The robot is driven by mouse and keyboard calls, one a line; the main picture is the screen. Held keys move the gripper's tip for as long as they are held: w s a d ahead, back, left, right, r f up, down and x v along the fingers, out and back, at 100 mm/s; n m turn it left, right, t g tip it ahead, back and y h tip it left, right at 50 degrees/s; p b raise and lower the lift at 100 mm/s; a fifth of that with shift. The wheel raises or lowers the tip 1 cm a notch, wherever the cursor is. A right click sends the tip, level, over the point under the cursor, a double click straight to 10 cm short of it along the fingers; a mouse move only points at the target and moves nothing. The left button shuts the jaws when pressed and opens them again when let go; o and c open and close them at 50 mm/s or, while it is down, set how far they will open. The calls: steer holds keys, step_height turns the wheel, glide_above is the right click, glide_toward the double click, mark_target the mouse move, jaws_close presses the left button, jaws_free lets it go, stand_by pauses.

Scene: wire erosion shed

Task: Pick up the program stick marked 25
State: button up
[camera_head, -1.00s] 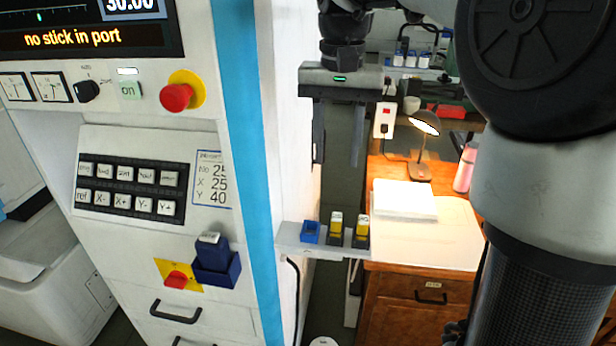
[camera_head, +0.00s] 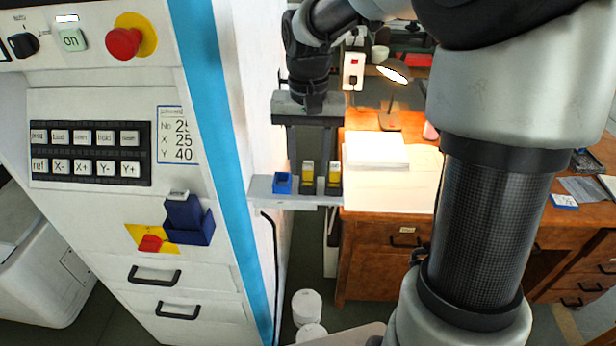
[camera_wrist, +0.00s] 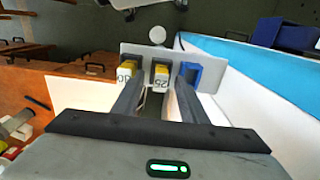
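The stick marked 25 (camera_wrist: 160,75) is yellow with a white label and stands in a dark holder in the middle of a small grey shelf (camera_wrist: 212,82). In the head view it is the middle item (camera_head: 307,176), between an empty blue holder (camera_head: 282,184) and another yellow stick (camera_head: 333,177). That other stick's label (camera_wrist: 125,70) seems to read 30 in the wrist view. My gripper (camera_wrist: 160,90) is open and empty, pointing down above the shelf. Its fingers line up either side of the 25 stick, apparently short of it.
The white machine with a blue stripe (camera_head: 206,120) stands close left of the shelf. A dark blue port (camera_head: 190,222) juts from its front. A wooden desk (camera_head: 385,222) with paper (camera_head: 375,150) and a lamp (camera_head: 393,72) lies behind and right.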

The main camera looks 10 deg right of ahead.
steer(key=shift+f, duration=0.7)
jaws_close()
